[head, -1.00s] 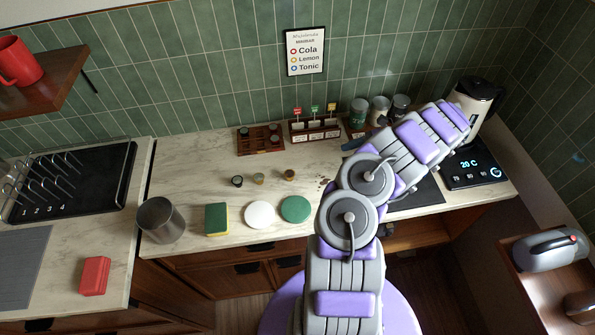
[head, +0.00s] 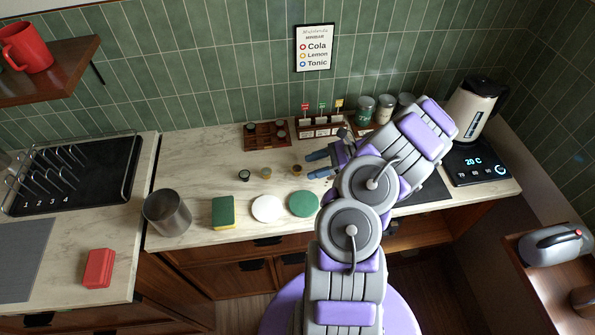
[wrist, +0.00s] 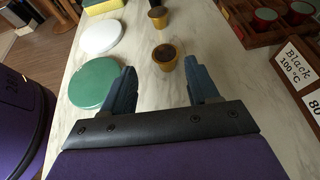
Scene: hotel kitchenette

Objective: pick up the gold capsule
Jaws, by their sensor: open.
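The gold capsule (head: 297,169), a small cup shape with a golden-yellow side and a darker top, stands on the pale marble counter. In the wrist view the gold capsule (wrist: 166,60) is just ahead of the fingertips, in line with the gap between them. My gripper (head: 316,164) is low over the counter to the right of this capsule, its blue fingers pointing left. In the wrist view my gripper (wrist: 161,78) is open, with nothing between the fingers.
White (head: 267,208) and green (head: 303,204) discs, a sponge (head: 223,212) and a metal canister (head: 166,213) are along the counter's front. Behind the capsules are a wooden tray (head: 266,134) and a labelled rack (head: 320,128). A kettle (head: 473,110) stands at right.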

